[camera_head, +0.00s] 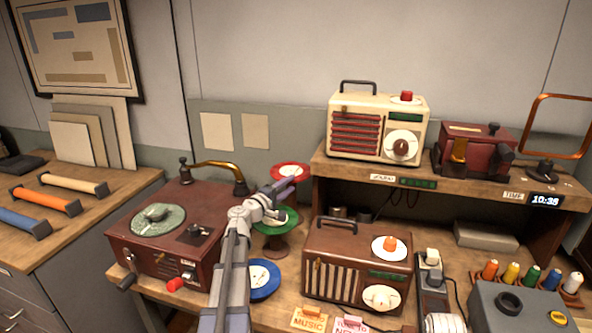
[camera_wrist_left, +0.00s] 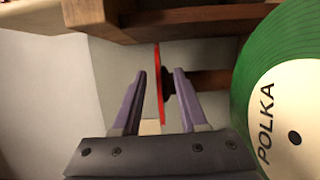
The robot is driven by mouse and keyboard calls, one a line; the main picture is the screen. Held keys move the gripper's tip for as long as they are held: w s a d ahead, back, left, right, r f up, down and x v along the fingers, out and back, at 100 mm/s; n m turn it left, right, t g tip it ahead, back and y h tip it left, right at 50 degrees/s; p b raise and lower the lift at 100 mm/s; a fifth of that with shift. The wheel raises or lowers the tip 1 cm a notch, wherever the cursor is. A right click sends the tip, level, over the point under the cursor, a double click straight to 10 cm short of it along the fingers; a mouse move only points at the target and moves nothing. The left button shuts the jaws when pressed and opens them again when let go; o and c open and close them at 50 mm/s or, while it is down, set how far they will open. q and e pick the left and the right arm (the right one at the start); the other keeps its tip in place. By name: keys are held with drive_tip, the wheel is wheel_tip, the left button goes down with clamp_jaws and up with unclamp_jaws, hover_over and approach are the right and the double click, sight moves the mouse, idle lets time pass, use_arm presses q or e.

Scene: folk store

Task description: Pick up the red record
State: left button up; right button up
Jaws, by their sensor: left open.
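The red record (camera_head: 290,168) sits at the top of a stand, above a green record (camera_head: 291,222) and a blue record (camera_head: 268,290). My left gripper (camera_head: 287,187) is just below and in front of the red record in the head view and partly covers it. In the left wrist view the red record (camera_wrist_left: 157,60) shows edge-on as a thin red strip. It lies between the two open purple fingers of my left gripper (camera_wrist_left: 160,75), with room on both sides. My right gripper is not in view.
In the left wrist view the green record (camera_wrist_left: 285,45), labelled POLKA, is close on the right. A wooden shelf (camera_head: 440,185) with a cream radio (camera_head: 375,120) is right of the records. A record player (camera_head: 175,230) stands left, a brown radio (camera_head: 345,260) right.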

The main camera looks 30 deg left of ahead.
sight(301, 175)
use_arm(q)
drive_tip(key=shift+w+d+r, duration=0.1)
drive_tip(key=shift+w+d, duration=0.05)
drive_tip(key=shift+w, duration=1.8)
drive_tip(key=shift+w+d+r, duration=0.1)
drive_tip(key=shift+w+d, duration=0.05)
drive_tip(key=shift+w, duration=1.8)
drive_tip(key=shift+s, duration=0.1)
clamp_jaws()
